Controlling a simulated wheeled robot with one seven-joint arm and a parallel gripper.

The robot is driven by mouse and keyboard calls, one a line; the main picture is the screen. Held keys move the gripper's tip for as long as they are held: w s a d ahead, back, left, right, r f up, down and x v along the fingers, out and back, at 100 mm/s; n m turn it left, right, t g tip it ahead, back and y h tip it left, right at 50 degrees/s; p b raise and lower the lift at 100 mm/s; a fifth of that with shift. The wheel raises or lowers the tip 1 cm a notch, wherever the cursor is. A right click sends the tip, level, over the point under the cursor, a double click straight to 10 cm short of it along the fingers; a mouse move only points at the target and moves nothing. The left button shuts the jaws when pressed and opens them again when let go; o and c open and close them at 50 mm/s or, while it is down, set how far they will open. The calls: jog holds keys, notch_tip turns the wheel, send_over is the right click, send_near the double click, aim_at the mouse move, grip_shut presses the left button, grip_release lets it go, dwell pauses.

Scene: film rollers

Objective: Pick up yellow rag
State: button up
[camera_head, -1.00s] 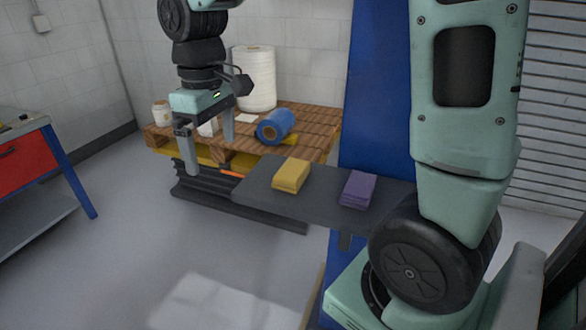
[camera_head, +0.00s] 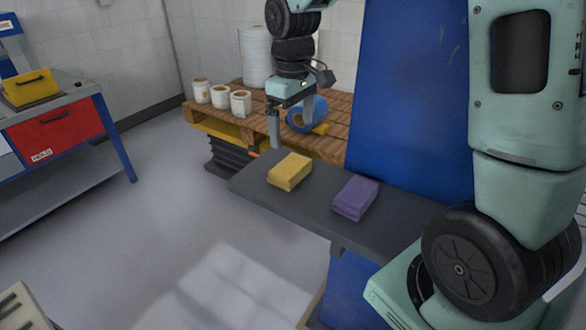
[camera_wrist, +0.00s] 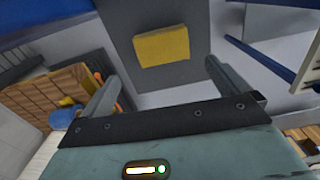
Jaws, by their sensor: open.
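The yellow rag (camera_head: 289,171) is a folded block lying on a dark grey shelf (camera_head: 258,182), left of a folded purple rag (camera_head: 355,198). My gripper (camera_head: 290,137) hangs behind and above the yellow rag in the head view, with its fingers pointing down and apart from it. In the wrist view the yellow rag (camera_wrist: 161,47) lies ahead, in line with the space between the two spread fingers (camera_wrist: 160,84). My gripper is open and empty. The purple rag does not show clearly in the wrist view.
Behind the shelf, a wooden pallet (camera_head: 338,105) holds several white rolls, a blue roll (camera_head: 305,115) and a tall white roll (camera_head: 255,55). A blue panel (camera_head: 415,90) rises right of the pallet. A workbench with a red drawer (camera_head: 55,130) stands left. The floor between is clear.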

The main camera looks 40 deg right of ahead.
send_over(290, 165)
jog(key=f, duration=0.6)
jog(key=shift+s+d, duration=0.1)
jog(key=shift+d, duration=0.15)
jog(key=shift+w+a+f+p, duration=0.15)
jog(key=shift+f+p, duration=0.15)
jog(key=shift+f, duration=1.05)
jog(key=shift+w+a+f+p, duration=0.1)
jog(key=shift+f+p, duration=0.2)
jog(key=shift+f, duration=1.05)
jog(key=c, duration=0.7)
